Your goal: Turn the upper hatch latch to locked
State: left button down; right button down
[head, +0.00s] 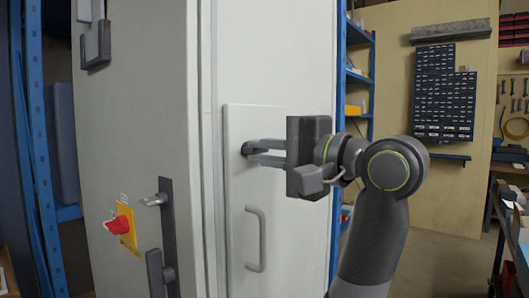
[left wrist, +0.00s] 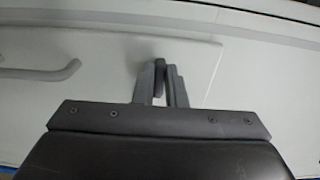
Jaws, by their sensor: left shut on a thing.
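The white hatch panel (head: 238,205) is on the narrower cabinet face, with a grey bar handle (head: 258,240) low on it. My left gripper (head: 248,149) reaches in from the right, its two fingers at the upper part of this panel. In the left wrist view the fingers (left wrist: 160,83) are closed around a small dark latch (left wrist: 160,72). The latch is mostly hidden by the fingers in the head view, and I cannot tell its turn angle. The bar handle also shows in the left wrist view (left wrist: 45,72), apart from the gripper. My right gripper is not in view.
The cabinet's left face (head: 140,120) carries a red rotary switch (head: 119,224) on a yellow plate and a dark door handle (head: 160,270). Blue shelving (head: 36,130) stands at the left. A wall rack of dark bins (head: 444,95) is behind at right, beyond open floor.

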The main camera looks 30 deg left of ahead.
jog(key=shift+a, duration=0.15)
pick_arm(q)
jog(key=c, duration=1.5)
grip_release()
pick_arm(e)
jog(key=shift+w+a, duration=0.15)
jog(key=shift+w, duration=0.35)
pick_arm(q)
jog(key=shift+d+f, duration=0.1)
jog(key=shift+d, duration=0.45)
jog(key=d, duration=0.5)
jog(key=s+d+b, duration=0.1)
jog(key=d, duration=0.4)
jog(key=d+b, duration=0.1)
jog(key=d, duration=0.5)
jog(key=shift+s+d, duration=0.1)
jog(key=shift+s, duration=0.05)
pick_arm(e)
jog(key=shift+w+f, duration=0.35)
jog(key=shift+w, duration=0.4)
